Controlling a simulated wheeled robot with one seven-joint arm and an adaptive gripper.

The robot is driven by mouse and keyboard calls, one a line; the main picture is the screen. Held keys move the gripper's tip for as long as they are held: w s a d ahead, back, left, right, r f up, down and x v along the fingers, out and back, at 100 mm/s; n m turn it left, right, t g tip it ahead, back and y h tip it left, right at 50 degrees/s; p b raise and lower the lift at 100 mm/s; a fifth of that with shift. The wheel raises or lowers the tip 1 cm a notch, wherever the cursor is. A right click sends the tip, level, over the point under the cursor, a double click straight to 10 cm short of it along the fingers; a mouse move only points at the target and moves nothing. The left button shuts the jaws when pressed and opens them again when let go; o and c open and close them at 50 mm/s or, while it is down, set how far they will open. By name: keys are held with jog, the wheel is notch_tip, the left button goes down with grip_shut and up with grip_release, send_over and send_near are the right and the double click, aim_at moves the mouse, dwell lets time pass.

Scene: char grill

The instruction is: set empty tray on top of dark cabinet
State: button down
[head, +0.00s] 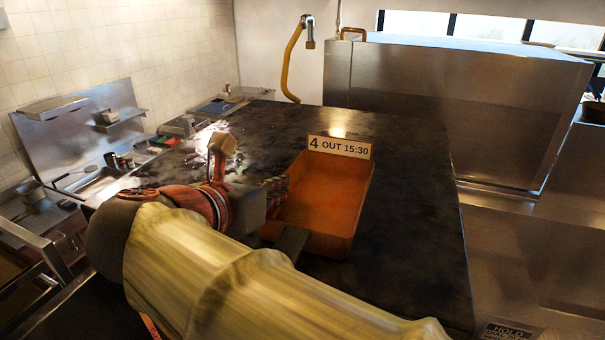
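An empty orange tray (322,205) with a label reading "4 OUT 15:30" at its far edge is over the dark cabinet top (410,215). I cannot tell whether its underside touches the surface. My gripper (283,215) is at the tray's left side, with one finger by the left wall and another nearer the front left corner. My arm hides the tray's near left part, and I cannot tell whether the fingers are closed on the wall.
A large steel box (450,110) stands behind the cabinet on the right. A yellow hose tap (292,65) rises at the back. A steel station with small containers (110,118) is at the left. The dark top is clear right of the tray.

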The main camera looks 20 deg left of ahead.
jog(key=shift+f, duration=0.1)
jog(key=c, duration=2.1)
grip_release()
jog(key=shift+o, duration=0.3)
jog(key=shift+s+r, duration=0.15)
jog(key=shift+r, duration=0.15)
jog(key=b+v, duration=0.4)
jog(key=v, duration=0.6)
jog(key=shift+s+a, duration=0.15)
jog(key=shift+s, duration=0.15)
jog(key=shift+s+r, duration=0.25)
jog(key=shift+s, duration=0.25)
